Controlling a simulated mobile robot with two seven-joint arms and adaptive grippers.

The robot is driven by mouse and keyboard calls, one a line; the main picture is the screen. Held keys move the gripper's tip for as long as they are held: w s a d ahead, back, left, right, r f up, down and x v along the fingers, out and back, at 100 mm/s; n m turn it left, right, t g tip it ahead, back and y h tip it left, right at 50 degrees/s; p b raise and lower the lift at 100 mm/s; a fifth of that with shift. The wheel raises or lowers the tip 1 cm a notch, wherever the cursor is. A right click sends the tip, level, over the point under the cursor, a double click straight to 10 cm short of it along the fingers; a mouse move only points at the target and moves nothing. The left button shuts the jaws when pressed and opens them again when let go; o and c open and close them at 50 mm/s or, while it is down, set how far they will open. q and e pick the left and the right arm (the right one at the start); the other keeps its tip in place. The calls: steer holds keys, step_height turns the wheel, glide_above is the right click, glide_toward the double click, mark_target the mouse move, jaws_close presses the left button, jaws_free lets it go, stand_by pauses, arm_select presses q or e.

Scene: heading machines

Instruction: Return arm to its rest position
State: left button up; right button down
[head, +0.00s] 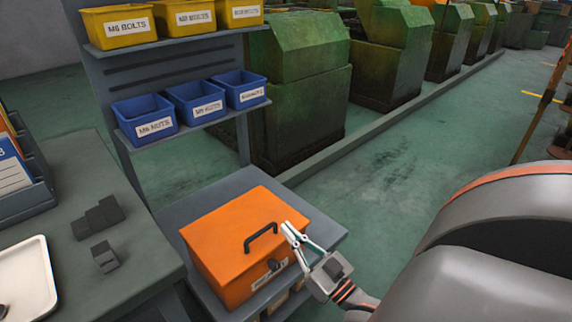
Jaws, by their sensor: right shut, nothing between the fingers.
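My right gripper (289,232) is in the head view, at the end of my right arm, which comes in from the lower right. Its pale fingers are shut with nothing between them. The fingertips appear over the right part of an orange toolbox (215,237), just right of its black handle (261,237). I cannot tell whether the fingers touch the box. The toolbox lid is closed, and the box sits on the low shelf of a grey rack (322,231). My left gripper is not in view.
Blue bins (145,118) and yellow bins (119,26) stand on the rack's upper shelves. A grey-green workbench (100,190) on the left bears dark blocks (98,216) and a white tray (25,280). Green machines (298,90) line the back. The green floor (400,165) beyond the rack is clear.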

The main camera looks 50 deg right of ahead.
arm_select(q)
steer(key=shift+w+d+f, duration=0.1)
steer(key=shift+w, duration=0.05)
arm_select(e)
steer(key=s+f, duration=0.3)
steer(key=s, duration=0.2)
steer(key=shift+a, duration=0.15)
steer(key=shift+s+f, duration=0.1)
